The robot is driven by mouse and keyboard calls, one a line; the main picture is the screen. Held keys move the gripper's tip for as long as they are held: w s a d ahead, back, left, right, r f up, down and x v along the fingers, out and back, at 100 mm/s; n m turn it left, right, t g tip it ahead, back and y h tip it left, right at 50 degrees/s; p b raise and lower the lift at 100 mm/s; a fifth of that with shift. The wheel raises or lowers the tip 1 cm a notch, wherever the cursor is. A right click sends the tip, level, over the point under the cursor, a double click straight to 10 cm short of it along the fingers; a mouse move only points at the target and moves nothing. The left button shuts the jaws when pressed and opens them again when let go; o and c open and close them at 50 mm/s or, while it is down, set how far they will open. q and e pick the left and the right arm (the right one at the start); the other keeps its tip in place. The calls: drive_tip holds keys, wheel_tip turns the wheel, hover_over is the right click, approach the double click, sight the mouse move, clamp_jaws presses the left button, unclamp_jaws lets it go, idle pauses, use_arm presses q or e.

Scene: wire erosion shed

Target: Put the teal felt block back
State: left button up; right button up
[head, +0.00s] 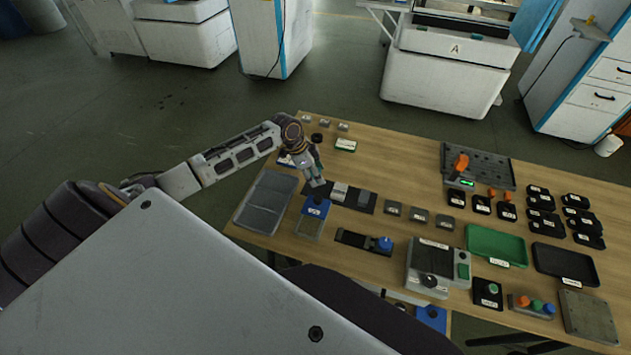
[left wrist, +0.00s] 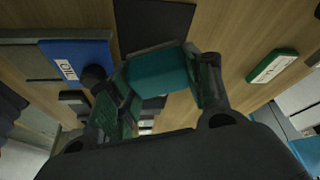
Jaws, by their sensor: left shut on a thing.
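The teal felt block (left wrist: 158,70) shows in the left wrist view between the two fingers of my left gripper (left wrist: 163,80), which is shut on it. In the head view my left gripper (head: 316,178) is over the back left of the wooden table, above a dark strip (head: 366,203) with grey blocks on it. The block itself cannot be made out in the head view. A dark flat pad (left wrist: 152,22) lies just beyond the block in the left wrist view. My right gripper is not in view.
A blue OIL-labelled piece (left wrist: 75,60) is left of the gripper in the wrist view; a green labelled block (left wrist: 272,66) is at right. In the head view, a grey tray (head: 267,200), green tray (head: 496,244) and black tray (head: 566,262) rest on the table.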

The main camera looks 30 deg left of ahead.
use_arm(q)
drive_tip(key=shift+f, duration=0.35)
drive_tip(key=shift+f, duration=1.9)
drive_tip(key=shift+f, duration=0.1)
drive_tip(key=o, duration=0.7)
drive_tip(key=shift+v, duration=6.15)
